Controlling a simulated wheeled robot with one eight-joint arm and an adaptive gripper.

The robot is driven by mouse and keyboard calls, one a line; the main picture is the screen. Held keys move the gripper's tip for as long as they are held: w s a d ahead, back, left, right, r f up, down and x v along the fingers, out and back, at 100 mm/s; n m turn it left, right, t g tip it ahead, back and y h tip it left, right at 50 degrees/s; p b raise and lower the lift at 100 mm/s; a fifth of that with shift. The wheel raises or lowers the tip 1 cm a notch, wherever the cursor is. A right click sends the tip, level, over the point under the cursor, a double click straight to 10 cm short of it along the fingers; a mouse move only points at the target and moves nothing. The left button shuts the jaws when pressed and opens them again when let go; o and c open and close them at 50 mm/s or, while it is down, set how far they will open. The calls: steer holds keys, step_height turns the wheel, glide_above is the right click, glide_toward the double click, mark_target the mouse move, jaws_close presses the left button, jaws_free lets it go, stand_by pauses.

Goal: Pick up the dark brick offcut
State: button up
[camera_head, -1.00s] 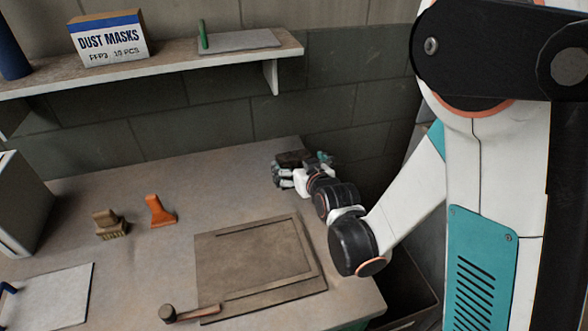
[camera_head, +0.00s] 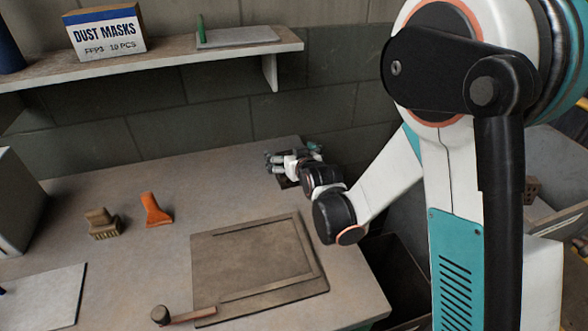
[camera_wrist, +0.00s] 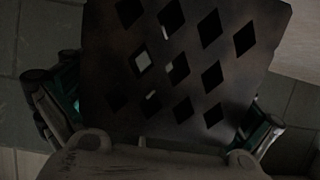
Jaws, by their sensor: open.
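The dark brick offcut (camera_wrist: 190,65), pierced with several diamond-shaped holes, fills the middle of the wrist view. In the head view only a dark part of it (camera_head: 288,183) shows below my gripper, near the back right corner of the workbench. My gripper (camera_head: 278,160) is open. In the wrist view the fingers of my gripper (camera_wrist: 160,112) show on either side of the brick, at its left and right edges. I cannot tell whether they touch it. The rest of the brick is hidden by my gripper in the head view.
The workbench (camera_head: 150,265) holds a brown brush (camera_head: 103,224), an orange object (camera_head: 156,210), a flat framed board (camera_head: 258,255) and a handled tool (camera_head: 180,316). A shelf (camera_head: 180,52) with a dust mask box (camera_head: 105,33) runs above.

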steer(key=c, duration=1.3)
steer(key=shift+r, duration=0.1)
steer(key=shift+r+p, duration=0.3)
steer(key=shift+r, duration=0.1)
step_height(320, 180, up, 19)
steer(key=p, duration=0.7)
